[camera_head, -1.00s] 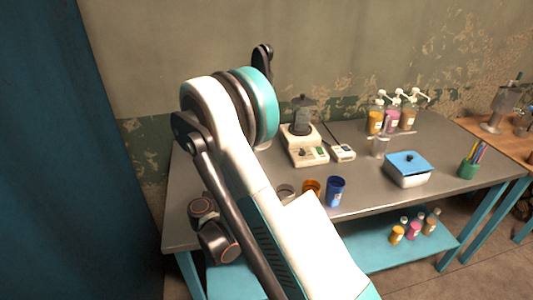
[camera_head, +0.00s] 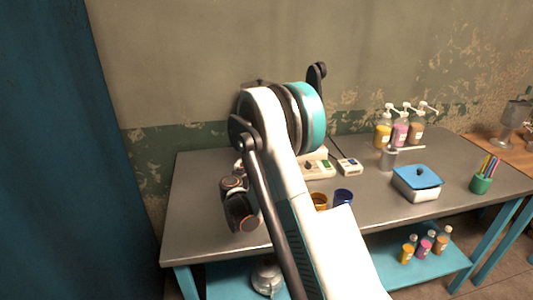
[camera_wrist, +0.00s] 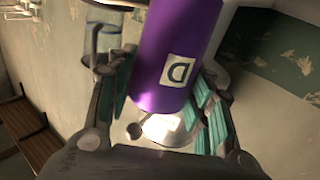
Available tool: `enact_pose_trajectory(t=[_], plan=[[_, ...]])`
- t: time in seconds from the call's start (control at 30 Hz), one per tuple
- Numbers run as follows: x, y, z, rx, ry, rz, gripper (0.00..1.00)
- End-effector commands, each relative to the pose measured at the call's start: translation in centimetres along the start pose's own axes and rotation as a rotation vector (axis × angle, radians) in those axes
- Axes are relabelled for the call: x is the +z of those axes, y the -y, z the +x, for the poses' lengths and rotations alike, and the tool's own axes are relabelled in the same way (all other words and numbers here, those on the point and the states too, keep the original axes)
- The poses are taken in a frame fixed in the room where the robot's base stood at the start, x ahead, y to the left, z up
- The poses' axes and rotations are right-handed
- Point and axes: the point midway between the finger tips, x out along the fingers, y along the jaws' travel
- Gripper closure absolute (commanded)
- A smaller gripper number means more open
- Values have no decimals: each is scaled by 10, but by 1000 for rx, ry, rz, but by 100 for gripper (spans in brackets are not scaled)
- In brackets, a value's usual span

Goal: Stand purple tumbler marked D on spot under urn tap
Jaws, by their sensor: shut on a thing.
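In the wrist view the purple tumbler (camera_wrist: 172,60) carries a pale label with a dark letter D, seen turned on its side. My gripper (camera_wrist: 160,100) is shut on it, with teal-padded fingers on both sides. In the head view my own arm hides the gripper and the tumbler. I cannot make out the urn tap or the spot under it. A shiny rounded metal thing (camera_wrist: 165,127) shows past the tumbler's end in the wrist view; I cannot tell what it is.
An orange cup (camera_head: 319,201) and a blue cup (camera_head: 343,196) stand near the grey table's (camera_head: 205,215) front edge. A blue-lidded box (camera_head: 417,182), a pen cup (camera_head: 481,184) and pump bottles (camera_head: 400,132) stand at right. A clear cylinder (camera_wrist: 112,45) shows in the wrist view.

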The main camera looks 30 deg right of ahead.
Motion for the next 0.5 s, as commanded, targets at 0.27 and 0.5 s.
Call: enact_pose_trajectory(t=[0.27, 0.5], plan=[[2, -1, 29, 2, 0, 0, 77], [15, 1, 34, 0, 0, 0, 77]])
